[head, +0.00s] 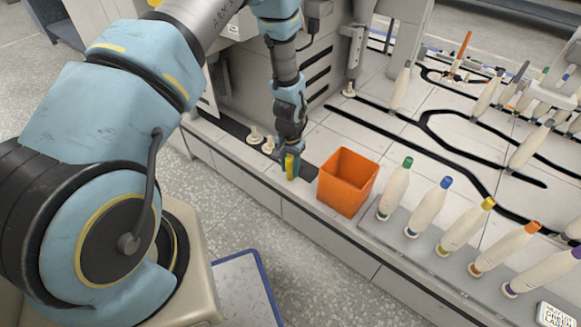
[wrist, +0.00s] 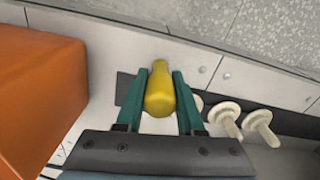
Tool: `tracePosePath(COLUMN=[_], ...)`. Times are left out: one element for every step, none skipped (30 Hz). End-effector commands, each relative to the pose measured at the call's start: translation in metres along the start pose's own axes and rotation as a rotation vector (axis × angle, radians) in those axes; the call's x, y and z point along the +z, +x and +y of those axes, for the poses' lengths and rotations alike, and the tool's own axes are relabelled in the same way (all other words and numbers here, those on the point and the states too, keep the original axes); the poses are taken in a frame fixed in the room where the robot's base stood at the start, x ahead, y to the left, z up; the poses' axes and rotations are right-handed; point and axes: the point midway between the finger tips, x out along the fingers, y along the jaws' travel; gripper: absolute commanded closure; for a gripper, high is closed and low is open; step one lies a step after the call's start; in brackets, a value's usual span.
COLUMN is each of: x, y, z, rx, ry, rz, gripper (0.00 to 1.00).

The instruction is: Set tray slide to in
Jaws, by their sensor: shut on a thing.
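My gripper (head: 291,170) points down at the front edge of the machine bed, just left of the orange bin. Its two green fingers, also in the wrist view (wrist: 161,82), are shut on a yellow handle (wrist: 160,94), one finger on each side. The yellow handle also shows as a small patch in the head view (head: 290,164). A dark strip (wrist: 282,122), seemingly the tray slide, runs along the bed behind the handle. Cream bobbins (wrist: 224,115) stand on or beside it. How the handle joins the strip is hidden by my gripper.
The open orange bin (head: 344,185) stands close to the right of my gripper in the head view. Several cream bobbins with coloured tips stand on a grey rail (head: 420,247) further right. A grey machine housing (head: 245,75) rises behind the strip.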

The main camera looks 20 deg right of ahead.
Motion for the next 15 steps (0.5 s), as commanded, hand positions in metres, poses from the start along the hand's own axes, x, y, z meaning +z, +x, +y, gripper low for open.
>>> tracePosePath(x=[-0.001, -0.001, -0.002, -0.003, -0.003, -0.004, -0.006, -0.007, -0.008, -0.010, -0.011, -0.013, -0.015, -0.015, -0.018], y=[0.000, 0.000, 0.000, 0.000, 0.000, 0.000, 0.000, 0.000, 0.000, 0.000, 0.000, 0.000, 0.000, 0.000, 0.001], z=[-0.005, -0.008, -0.013, -0.018, -0.023, -0.031, -0.039, -0.046, -0.057, -0.065, -0.074, -0.086, -0.095, -0.104, -0.116], rx=[-0.001, -0.001, -0.001, -0.001, -0.001, -0.001, -0.001, -0.001, 0.000, -0.001, -0.001, -0.001, -0.002, -0.001, -0.002], ry=[-0.003, -0.004, -0.005, -0.005, -0.006, -0.008, -0.009, -0.009, -0.010, -0.009, -0.010, -0.009, -0.010, -0.009, -0.011], rz=[0.000, 0.000, 0.000, 0.000, 0.000, 0.001, 0.001, 0.001, 0.001, 0.002, 0.002, 0.002, 0.003, 0.002, 0.003], gripper=[1.00, 1.00, 1.00, 1.00, 1.00, 1.00, 1.00, 1.00, 1.00, 1.00, 1.00, 1.00, 1.00, 1.00, 1.00])
